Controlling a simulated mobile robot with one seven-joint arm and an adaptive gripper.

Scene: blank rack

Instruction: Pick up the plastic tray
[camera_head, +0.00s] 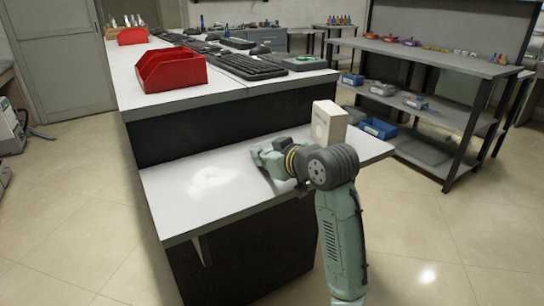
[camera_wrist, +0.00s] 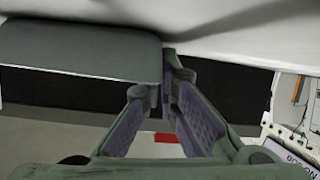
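A dark grey flat piece (camera_wrist: 80,48) with rounded corners, possibly the plastic tray, fills the upper left of the wrist view. My gripper (camera_wrist: 164,88) is beside its right end, and the fingertips are close together there. I cannot tell whether that edge is between the fingers or just beside them. In the head view my gripper (camera_head: 264,158) is low over the right half of the white lower bench top (camera_head: 200,205). The grey piece cannot be made out there, and my arm covers part of that area.
A white box (camera_head: 329,124) stands on the bench just behind my wrist. A red bin (camera_head: 170,70) and keyboards (camera_head: 245,66) are on the higher bench. A shelf rack (camera_head: 440,62) at the right holds blue bins (camera_head: 379,128). The lower bench's left part is clear.

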